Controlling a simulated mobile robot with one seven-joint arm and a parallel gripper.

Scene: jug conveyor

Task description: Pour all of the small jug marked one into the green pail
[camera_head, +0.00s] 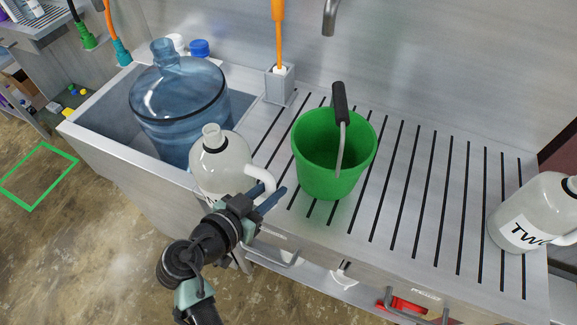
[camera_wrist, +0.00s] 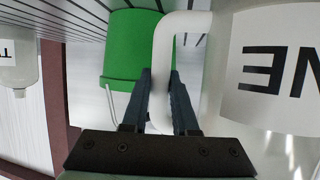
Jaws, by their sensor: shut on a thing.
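The small white jug (camera_head: 222,165) stands about upright at the left front of the drainboard, left of the pail. Its label shows as "NE" upside down in the wrist view (camera_wrist: 278,75). My gripper (camera_head: 272,194) is shut on the jug's white handle (camera_wrist: 165,65), which passes between the two fingers in the wrist view. I cannot tell whether the jug touches the surface below. The green pail (camera_head: 318,168) stands upright on the drainboard, apart from the jug, its bail raised with a black grip (camera_head: 339,102). The visible inside is green.
A second white jug marked "TWO" (camera_head: 527,215) stands at the drainboard's right end. A large blue bottle (camera_head: 178,105) sits in the sink on the left. A holder (camera_head: 280,84) with an orange-handled tool stands behind. The slatted drainboard (camera_head: 425,175) is clear between pail and second jug.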

